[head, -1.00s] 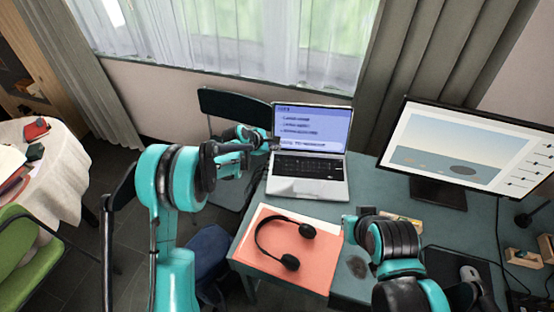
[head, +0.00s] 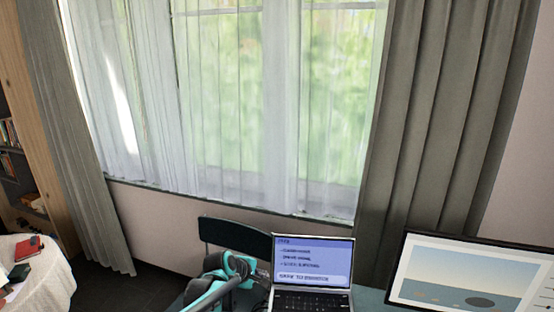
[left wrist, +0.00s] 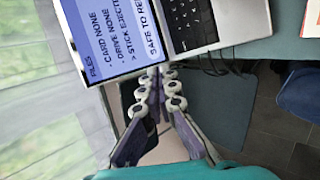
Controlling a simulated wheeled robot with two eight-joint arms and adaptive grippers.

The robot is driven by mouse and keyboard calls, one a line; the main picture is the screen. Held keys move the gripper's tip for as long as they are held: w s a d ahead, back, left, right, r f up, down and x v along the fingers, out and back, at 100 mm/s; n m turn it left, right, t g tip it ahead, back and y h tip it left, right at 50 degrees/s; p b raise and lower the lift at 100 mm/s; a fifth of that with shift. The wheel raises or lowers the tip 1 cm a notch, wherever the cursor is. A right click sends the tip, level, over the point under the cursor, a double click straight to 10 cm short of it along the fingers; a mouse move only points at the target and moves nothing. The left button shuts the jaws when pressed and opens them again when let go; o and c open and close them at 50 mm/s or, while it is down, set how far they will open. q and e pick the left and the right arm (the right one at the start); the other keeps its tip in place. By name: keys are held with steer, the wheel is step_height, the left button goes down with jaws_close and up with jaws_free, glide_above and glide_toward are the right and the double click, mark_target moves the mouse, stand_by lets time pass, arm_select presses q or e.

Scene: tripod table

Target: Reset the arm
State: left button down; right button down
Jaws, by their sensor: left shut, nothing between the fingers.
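My left gripper (head: 246,268) is at the bottom of the head view, just left of the open laptop (head: 312,262). In the left wrist view its fingers (left wrist: 163,78) are drawn together with nothing between them. The laptop's lit screen and part of its keyboard show at the top of the left wrist view (left wrist: 105,35). The fingertips appear close to the laptop's edge there, but I cannot tell whether they touch it. My right arm and gripper are out of both current views.
A dark chair (head: 222,232) stands behind the left gripper. A monitor (head: 470,275) is at the lower right. A round table with a white cloth (head: 48,290) is at the lower left. Curtains and a window (head: 260,100) fill the back wall.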

arm_select(q)
steer(key=s+a+r+m+y, duration=0.1)
steer(key=s+a+r+m, duration=0.3)
steer(key=s, duration=0.5)
steer(key=s+a+r+m+y, duration=0.2)
steer(key=s+a+r+m, duration=0.15)
steer(key=s, duration=0.45)
steer(key=s+a+f+m+y, duration=0.1)
steer(key=s+a+m, duration=0.1)
steer(key=s, duration=0.6)
steer(key=s+a+f+m, duration=0.1)
steer(key=s+a+m, duration=0.2)
steer(key=s+m, duration=0.2)
steer(key=s, duration=0.2)
steer(key=shift+s+a+f+y, duration=0.2)
steer(key=shift+s+a+y, duration=0.1)
steer(key=shift+s+y, duration=0.1)
